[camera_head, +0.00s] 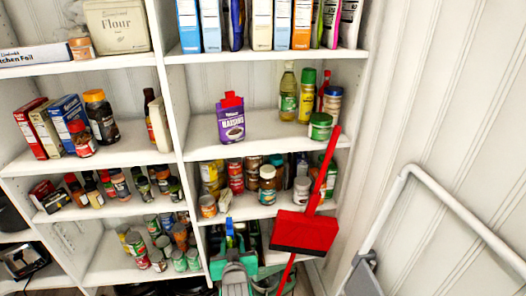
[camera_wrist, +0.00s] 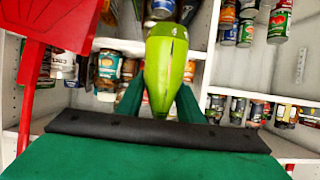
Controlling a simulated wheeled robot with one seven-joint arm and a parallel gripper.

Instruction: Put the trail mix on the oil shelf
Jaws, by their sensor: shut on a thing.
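My gripper (camera_head: 236,262) is low in front of the lower right shelves. In the wrist view its green fingers (camera_wrist: 160,95) are shut on a lime-green pouch-like item (camera_wrist: 165,70). Its label is not readable, so I cannot confirm it is the trail mix. The oil shelf (camera_head: 265,131) is the middle right shelf, above my gripper. It carries an oil bottle (camera_head: 288,94), other bottles and jars at its right, and a purple raisins pack (camera_head: 231,120) left of centre.
A red dustpan (camera_head: 305,232) with a long handle stands in front of the right shelves, close to my gripper; it also shows in the wrist view (camera_wrist: 45,25). A white rail (camera_head: 440,190) is at the right. The oil shelf has free room between the raisins pack and the bottles.

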